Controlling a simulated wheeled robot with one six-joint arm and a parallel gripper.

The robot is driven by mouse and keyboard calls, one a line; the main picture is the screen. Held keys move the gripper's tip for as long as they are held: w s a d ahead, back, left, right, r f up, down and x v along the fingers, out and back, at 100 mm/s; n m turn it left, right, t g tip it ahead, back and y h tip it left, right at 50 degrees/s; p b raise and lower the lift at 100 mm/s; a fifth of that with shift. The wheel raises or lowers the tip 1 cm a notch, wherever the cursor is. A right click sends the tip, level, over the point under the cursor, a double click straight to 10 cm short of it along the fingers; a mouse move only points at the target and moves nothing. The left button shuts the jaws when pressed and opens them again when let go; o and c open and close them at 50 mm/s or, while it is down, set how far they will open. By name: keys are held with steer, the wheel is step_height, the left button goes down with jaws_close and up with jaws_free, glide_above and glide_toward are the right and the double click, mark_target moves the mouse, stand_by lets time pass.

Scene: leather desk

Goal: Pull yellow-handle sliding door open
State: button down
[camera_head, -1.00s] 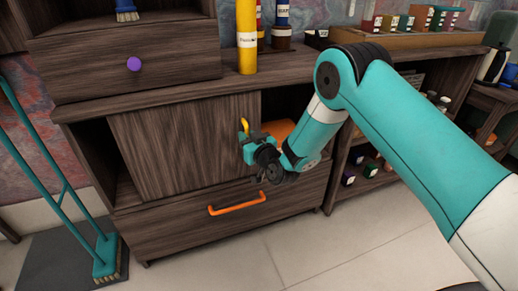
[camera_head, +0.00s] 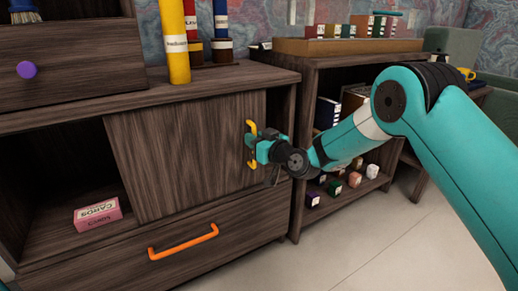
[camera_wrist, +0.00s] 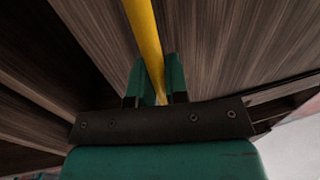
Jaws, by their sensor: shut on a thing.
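The sliding door (camera_head: 180,155) is a dark wood panel standing at the right end of the cabinet opening. Its yellow handle (camera_head: 250,127) is a vertical bar near the panel's right edge. My gripper (camera_head: 256,150) is at the handle and shut on it, with the bar's upper end showing above the fingers. In the wrist view the yellow handle (camera_wrist: 146,40) runs down between the two teal fingers (camera_wrist: 157,82). The left part of the cabinet opening is uncovered, and a pink box of cards (camera_head: 98,214) lies inside it.
An orange drawer handle (camera_head: 183,242) sticks out below the door. A purple-knobbed drawer (camera_head: 65,69) is at upper left. A yellow tube (camera_head: 174,42) stands on the cabinet top. A shelf unit (camera_head: 300,160) with small boxes stands to the right. The floor (camera_head: 370,250) in front is clear.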

steer(key=w+d+b, duration=0.2)
steer(key=w+d, duration=0.2)
steer(key=d, duration=0.3)
steer(key=c, duration=1.1)
jaws_free()
steer(key=shift+c, duration=0.2)
steer(key=shift+s, duration=0.1)
steer(key=p+v, duration=0.1)
steer(key=v, duration=1.6)
steer(key=shift+s+d, duration=0.1)
steer(key=shift+d, duration=0.05)
